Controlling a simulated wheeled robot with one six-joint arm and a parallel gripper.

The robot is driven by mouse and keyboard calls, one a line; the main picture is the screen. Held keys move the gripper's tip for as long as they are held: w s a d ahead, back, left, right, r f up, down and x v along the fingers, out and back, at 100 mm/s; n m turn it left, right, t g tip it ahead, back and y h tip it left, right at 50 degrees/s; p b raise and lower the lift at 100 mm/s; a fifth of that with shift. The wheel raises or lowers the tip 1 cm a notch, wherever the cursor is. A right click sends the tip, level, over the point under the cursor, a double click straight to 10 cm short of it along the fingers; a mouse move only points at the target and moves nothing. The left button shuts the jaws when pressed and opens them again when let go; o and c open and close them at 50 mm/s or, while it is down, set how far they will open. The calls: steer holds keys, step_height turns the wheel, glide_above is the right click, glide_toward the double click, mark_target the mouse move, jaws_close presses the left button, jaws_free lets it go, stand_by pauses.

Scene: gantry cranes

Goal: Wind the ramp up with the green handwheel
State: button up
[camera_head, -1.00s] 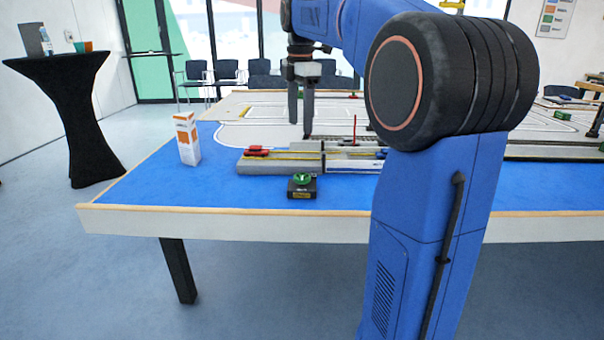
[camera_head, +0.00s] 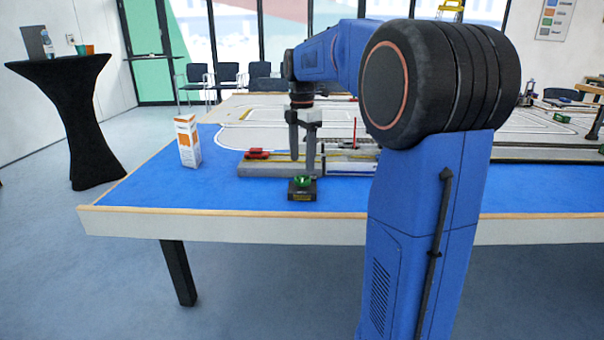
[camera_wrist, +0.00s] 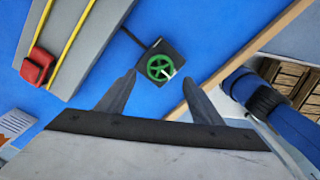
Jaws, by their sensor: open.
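The green handwheel (camera_head: 302,181) sits on a small black box (camera_head: 302,194) near the table's front edge. In the wrist view the handwheel (camera_wrist: 160,68) shows its spokes and a pale knob, just beyond and between my fingertips. My gripper (camera_head: 302,172) is open and empty, pointing down above and apart from the handwheel; its fingers also show in the wrist view (camera_wrist: 160,80). The grey ramp structure (camera_head: 270,169) with yellow lines lies behind the handwheel, with a red toy car (camera_head: 256,153) on its left part.
An orange and white carton (camera_head: 187,142) stands on the blue table top (camera_head: 150,187) to the left. A thin red post (camera_head: 355,132) rises behind the ramp. The blue surface around the handwheel box is clear.

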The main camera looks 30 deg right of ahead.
mark_target(302, 178)
steer(key=shift+f, duration=2.85)
steer(key=c, duration=1.1)
